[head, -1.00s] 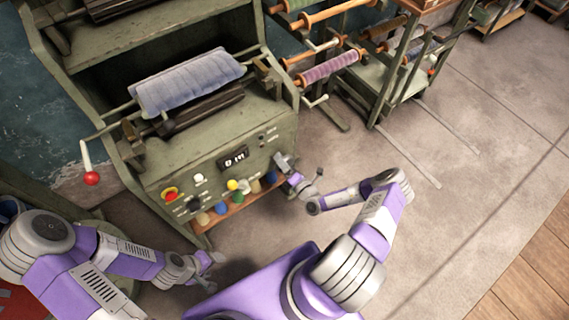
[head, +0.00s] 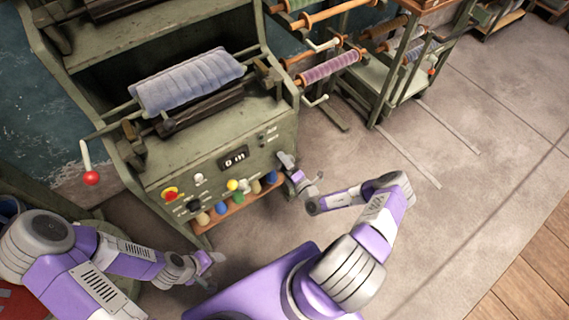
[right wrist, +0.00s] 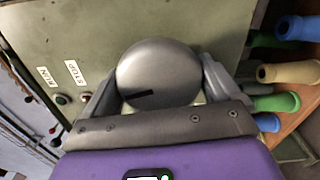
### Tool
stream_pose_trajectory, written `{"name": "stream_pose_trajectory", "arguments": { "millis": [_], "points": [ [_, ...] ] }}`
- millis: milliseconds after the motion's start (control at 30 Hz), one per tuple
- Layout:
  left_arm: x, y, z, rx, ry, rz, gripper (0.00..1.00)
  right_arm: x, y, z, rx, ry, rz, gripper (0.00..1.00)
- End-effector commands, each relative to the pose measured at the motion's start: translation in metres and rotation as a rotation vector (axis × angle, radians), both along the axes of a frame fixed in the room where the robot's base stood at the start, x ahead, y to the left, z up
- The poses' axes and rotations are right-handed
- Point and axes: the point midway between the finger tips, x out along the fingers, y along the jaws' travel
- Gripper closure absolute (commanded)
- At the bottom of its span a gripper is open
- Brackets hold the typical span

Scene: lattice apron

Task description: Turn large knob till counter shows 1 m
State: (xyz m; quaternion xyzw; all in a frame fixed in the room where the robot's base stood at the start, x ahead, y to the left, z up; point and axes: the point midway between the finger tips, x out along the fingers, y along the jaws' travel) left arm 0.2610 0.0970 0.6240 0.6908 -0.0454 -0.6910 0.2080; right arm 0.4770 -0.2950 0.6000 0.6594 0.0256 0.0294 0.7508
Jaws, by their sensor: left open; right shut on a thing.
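The large knob (right wrist: 155,68) is a round grey metal disc with a dark slot mark, on the green machine's front panel. In the right wrist view, the two fingers of my right gripper (right wrist: 158,95) stand on either side of it and are shut on it. In the head view my right gripper (head: 286,162) covers the knob at the panel's right end. The counter (head: 233,159) is a black display with white characters. It seems to read "0 m", but the characters are small. My left gripper (head: 212,264) is open and empty, low in front of the machine.
A red button (head: 170,194), a white button and a yellow button sit on the panel. Several coloured cones stand on a wooden shelf (head: 236,211) below. A red-tipped lever (head: 91,178) sticks out at left. Open floor (head: 450,220) lies to the right.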

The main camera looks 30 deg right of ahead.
Motion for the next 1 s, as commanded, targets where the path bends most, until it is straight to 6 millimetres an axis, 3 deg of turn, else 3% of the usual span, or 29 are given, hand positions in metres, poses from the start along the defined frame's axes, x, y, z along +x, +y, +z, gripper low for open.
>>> {"name": "stream_pose_trajectory", "arguments": {
  "millis": [67, 100, 167, 467, 800, 1000],
  "points": [
    [0.0, 0.0, 0.0, 0.0, 0.0, 0.0, 0.36, -0.001, 0.001, -0.001, 0.001, 0.003, 0.003, 0.4],
    [0.0, 0.0, 0.0, 0.0, 0.0, 0.0, 0.36, -0.001, 0.001, -0.001, 0.001, 0.003, 0.003, 0.07],
    [0.0, 0.0, 0.0, 0.0, 0.0, 0.0, 0.36, -0.001, 0.001, -0.001, 0.001, 0.002, 0.002, 0.0],
    [0.0, 0.0, 0.002, 0.0, 0.0, 0.0, 0.36, -0.006, 0.0, 0.0, -0.001, 0.003, 0.001, 0.0],
    [0.0, 0.0, 0.015, 0.0, 0.0, 0.0, 0.36, -0.06, -0.005, 0.0, 0.0, 0.004, 0.0, 0.0],
    [0.0, 0.0, 0.017, 0.0, 0.0, 0.0, 0.36, -0.076, -0.005, 0.0, 0.001, 0.002, 0.002, 0.0]
  ]
}}
